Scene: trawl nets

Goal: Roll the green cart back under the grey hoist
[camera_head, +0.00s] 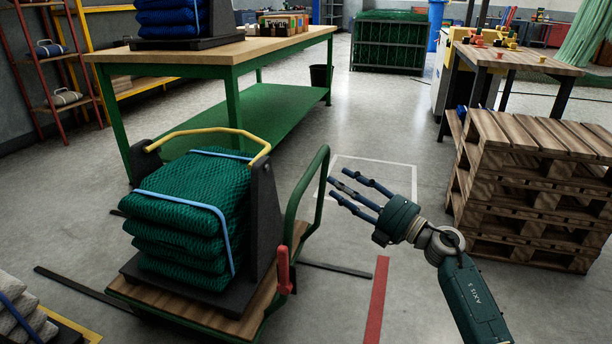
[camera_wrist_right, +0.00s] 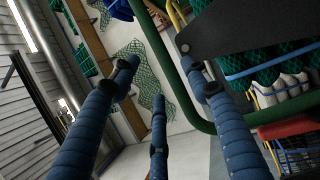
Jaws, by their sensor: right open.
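The green cart (camera_head: 262,325) stands in the lower left middle of the head view, with a wooden deck and a green tube handle (camera_head: 303,195) at its right end. A black cradle (camera_head: 264,215) with a yellow bar carries folded green nets (camera_head: 190,210) on the deck. My right gripper (camera_head: 345,186) is open and empty, to the right of the handle and apart from it. In the right wrist view, the green handle (camera_wrist_right: 181,88) passes behind my spread fingers (camera_wrist_right: 160,85). I cannot make out the grey hoist. My left gripper is not in view.
A green workbench (camera_head: 235,85) stands behind the cart. Stacked pallets (camera_head: 530,190) stand to the right. A red floor strip (camera_head: 377,300) and a white floor outline (camera_head: 375,160) lie right of the cart. Grey bundles (camera_head: 20,310) are at lower left. The middle aisle is clear.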

